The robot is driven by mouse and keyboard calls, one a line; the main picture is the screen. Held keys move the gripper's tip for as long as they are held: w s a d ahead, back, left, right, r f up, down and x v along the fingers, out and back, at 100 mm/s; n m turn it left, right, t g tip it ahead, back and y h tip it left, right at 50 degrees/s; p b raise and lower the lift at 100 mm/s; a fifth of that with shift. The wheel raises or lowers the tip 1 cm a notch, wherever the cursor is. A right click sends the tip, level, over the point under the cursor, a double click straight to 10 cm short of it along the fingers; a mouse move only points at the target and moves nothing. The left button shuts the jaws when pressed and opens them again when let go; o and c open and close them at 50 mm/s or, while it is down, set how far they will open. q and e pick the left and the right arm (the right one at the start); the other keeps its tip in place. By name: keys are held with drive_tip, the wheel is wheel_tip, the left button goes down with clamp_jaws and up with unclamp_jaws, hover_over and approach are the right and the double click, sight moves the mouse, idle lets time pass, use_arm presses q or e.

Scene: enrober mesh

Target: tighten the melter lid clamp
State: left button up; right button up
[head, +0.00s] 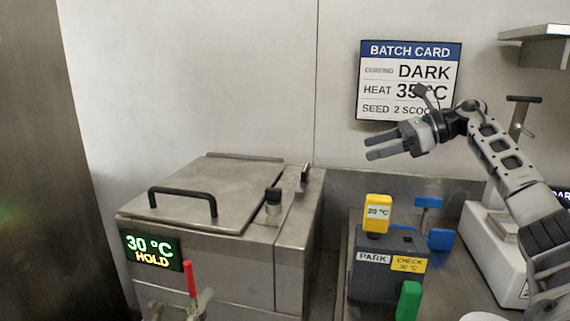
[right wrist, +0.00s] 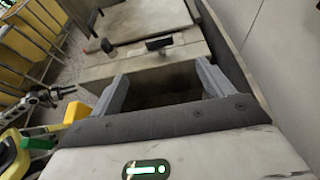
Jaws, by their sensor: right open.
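The melter is a steel box (head: 298,262) with a flat lid (head: 225,186) that lies shut and carries a black bar handle (head: 183,193). A black round knob (head: 273,195) stands on the top beside the lid's right edge, and a black lever (head: 304,178) stands behind it. I cannot tell which is the clamp or how tight it is. The lid also shows in the right wrist view (right wrist: 138,18). My right gripper (head: 372,147) is open and empty, in the air to the right of the melter and above it. My left gripper cannot be made out.
A display (head: 152,250) reads 30 °C HOLD, above a red handle (head: 190,278). A dark PARK holder (head: 372,278) with yellow, blue and green pieces stands right of the melter. A batch card (head: 409,81) hangs on the wall. A white machine (head: 490,250) stands behind my right arm.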

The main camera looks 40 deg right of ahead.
drive_tip(key=p, duration=0.4)
approach(308, 167)
drive_tip(key=x, duration=0.7)
drive_tip(key=shift+w+a+f, duration=0.1)
drive_tip(key=shift+w+a, duration=0.15)
drive_tip(key=shift+w, duration=0.05)
drive_tip(key=shift+w+a+f, duration=0.15)
drive_tip(key=shift+w+a, duration=0.05)
drive_tip(key=shift+w, duration=0.05)
use_arm(q)
drive_tip(key=shift+s+a+r+m+g+y, duration=0.15)
drive_tip(key=shift+s+a+r+g, duration=0.05)
drive_tip(key=shift+s, duration=0.25)
drive_tip(key=shift+s+a+r+m+g+y, duration=0.15)
drive_tip(key=shift+s+a+g, duration=0.05)
drive_tip(key=shift+s, duration=0.2)
use_arm(e)
drive_tip(key=shift+w+a+f, duration=0.15)
drive_tip(key=shift+w+f, duration=0.05)
drive_tip(key=c, duration=1.4)
use_arm(q)
drive_tip(key=shift+w+r, duration=0.1)
drive_tip(key=shift+r, duration=0.1)
drive_tip(key=shift+d+p, duration=0.1)
drive_tip(key=shift+p, duration=0.2)
